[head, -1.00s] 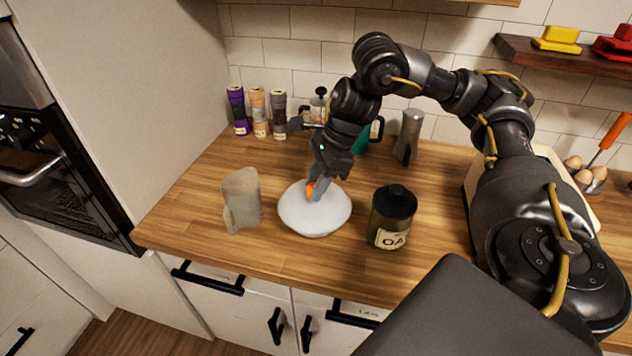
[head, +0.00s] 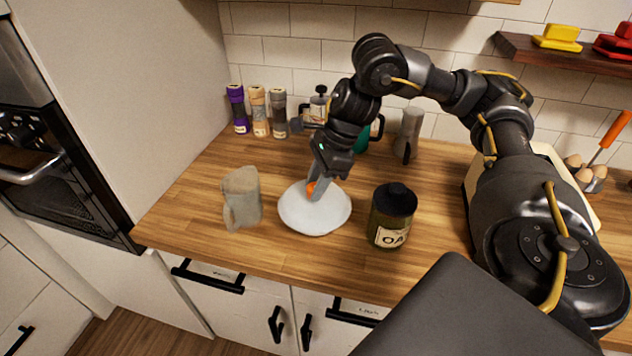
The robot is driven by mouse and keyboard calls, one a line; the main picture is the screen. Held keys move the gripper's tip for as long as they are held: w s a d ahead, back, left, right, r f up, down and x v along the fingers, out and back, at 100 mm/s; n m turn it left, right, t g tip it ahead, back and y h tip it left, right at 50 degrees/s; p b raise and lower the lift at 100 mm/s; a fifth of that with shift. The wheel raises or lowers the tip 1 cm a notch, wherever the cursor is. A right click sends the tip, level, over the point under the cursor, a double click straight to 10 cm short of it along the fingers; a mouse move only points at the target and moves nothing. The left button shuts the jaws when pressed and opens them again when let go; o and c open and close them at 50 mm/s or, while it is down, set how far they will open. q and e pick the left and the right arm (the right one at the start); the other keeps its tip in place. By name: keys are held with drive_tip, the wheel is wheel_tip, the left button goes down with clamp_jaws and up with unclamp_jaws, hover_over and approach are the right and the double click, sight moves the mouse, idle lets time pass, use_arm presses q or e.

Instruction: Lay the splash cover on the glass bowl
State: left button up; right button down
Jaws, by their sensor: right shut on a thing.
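The splash cover (head: 315,215) is a round, whitish disc with an orange knob (head: 311,187). It is in the middle of the counter in the head view and looks about level. My right gripper (head: 316,189) reaches down from above and is shut on the knob of the cover. The glass bowl cannot be made out clearly; the cover hides the spot beneath it, so I cannot tell whether the cover touches a rim. My left gripper is not in view.
A grey-beige pitcher (head: 242,198) stands close left of the cover. A dark jar with a black lid (head: 391,216) stands close right. Spice jars (head: 258,112), a glass press (head: 316,108) and a grey metal container (head: 408,135) stand at the back. Bare wood lies in front.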

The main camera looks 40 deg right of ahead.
drive_tip(key=shift+f, duration=0.15)
drive_tip(key=c, duration=0.9)
unclamp_jaws()
drive_tip(key=shift+c, duration=0.2)
drive_tip(key=shift+o, duration=0.3)
drive_tip(key=o, duration=0.5)
drive_tip(key=shift+r+p, duration=3.55)
drive_tip(key=shift+p, duration=0.25)
